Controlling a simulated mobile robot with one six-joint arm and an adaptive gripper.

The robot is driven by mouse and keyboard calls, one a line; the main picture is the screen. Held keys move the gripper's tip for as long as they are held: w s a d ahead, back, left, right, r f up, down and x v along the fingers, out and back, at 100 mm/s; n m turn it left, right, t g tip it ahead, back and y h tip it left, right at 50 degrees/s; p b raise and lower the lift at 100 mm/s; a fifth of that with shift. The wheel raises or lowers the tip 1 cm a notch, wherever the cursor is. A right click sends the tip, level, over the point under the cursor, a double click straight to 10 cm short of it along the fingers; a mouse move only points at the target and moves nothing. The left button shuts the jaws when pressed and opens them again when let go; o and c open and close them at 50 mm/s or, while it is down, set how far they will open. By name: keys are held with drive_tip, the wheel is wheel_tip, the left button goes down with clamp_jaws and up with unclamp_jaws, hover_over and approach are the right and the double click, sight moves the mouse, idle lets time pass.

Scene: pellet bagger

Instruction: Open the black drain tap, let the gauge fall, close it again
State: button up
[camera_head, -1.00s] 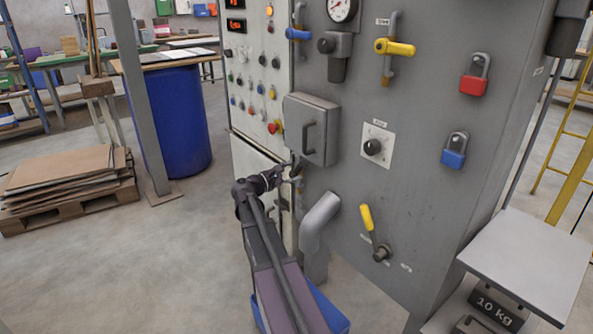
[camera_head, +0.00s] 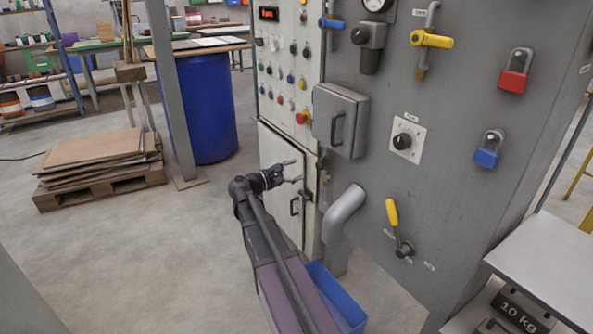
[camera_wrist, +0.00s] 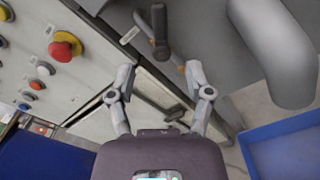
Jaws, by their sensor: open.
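The black drain tap shows in the wrist view as a black handle (camera_wrist: 160,30) ahead of my fingers, with a brass-coloured part near it. In the head view it is small and dark (camera_head: 324,164), between the grey box and the bent pipe. My gripper (camera_head: 294,172) is open and empty, left of the tap, in front of the pale lower door. In the wrist view my gripper (camera_wrist: 160,76) has its fingers spread, with the handle beyond the gap, apart from them. The gauge (camera_head: 376,4) is cut off by the top edge; its reading cannot be told.
A bent grey pipe (camera_head: 343,209) stands right of the tap, a grey box (camera_head: 340,121) above it. A blue bin (camera_head: 342,300) is below. The red mushroom button (camera_wrist: 64,48) is left in the wrist view. A yellow lever (camera_head: 393,213) is farther right. Open floor lies left.

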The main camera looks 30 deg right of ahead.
drive_tip(key=shift+f, duration=0.1)
drive_tip(key=c, duration=0.6)
drive_tip(key=shift+s+a+f, duration=0.15)
drive_tip(key=shift+f, duration=0.05)
clamp_jaws()
drive_tip(key=s+a+f+m+y, duration=0.3)
drive_tip(key=s+a+f+y, duration=0.15)
drive_tip(key=a+f, duration=0.25)
drive_tip(key=s+a+f+m+y, duration=0.3)
drive_tip(key=a+f+y, duration=0.2)
drive_tip(key=a+f, duration=0.15)
drive_tip(key=s+a+f+m+y, duration=0.2)
drive_tip(key=s+a+y, duration=0.1)
drive_tip(key=a, duration=0.6)
drive_tip(key=s+a+f+m+y, duration=0.2)
drive_tip(key=a+y, duration=0.3)
drive_tip(key=a, duration=0.4)
drive_tip(key=shift+s+f+t, duration=0.25)
drive_tip(key=shift+s+t, duration=0.05)
drive_tip(key=shift+s, duration=0.6)
drive_tip(key=shift+d+y, duration=0.1)
drive_tip(key=shift+y, duration=0.15)
